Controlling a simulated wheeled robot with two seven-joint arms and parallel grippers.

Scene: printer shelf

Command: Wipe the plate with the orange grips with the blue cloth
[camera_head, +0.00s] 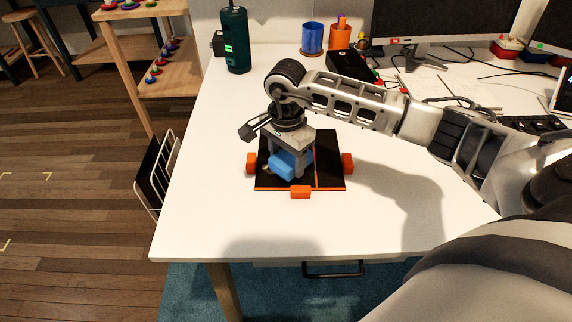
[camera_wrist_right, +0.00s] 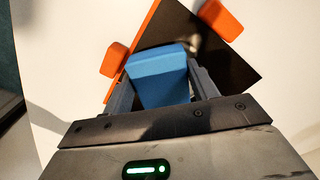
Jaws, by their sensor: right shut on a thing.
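The black plate (camera_head: 331,171) lies flat on the white table, with an orange border and orange grips (camera_head: 300,192) at its edges. The plate also shows in the right wrist view (camera_wrist_right: 222,62), partly hidden by my gripper. My right gripper (camera_head: 289,170) points down over the left part of the plate and is shut on the blue cloth (camera_head: 284,165). The cloth looks like a folded block between the fingers in the right wrist view (camera_wrist_right: 158,76). It appears at or just above the plate; I cannot tell whether it touches. My left gripper is not in view.
A dark green cylinder (camera_head: 235,42) stands at the back left of the white table (camera_head: 215,180). A blue cup (camera_head: 312,37), an orange cup (camera_head: 340,37) and a monitor (camera_head: 440,20) stand at the back. The table left and front of the plate is clear.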

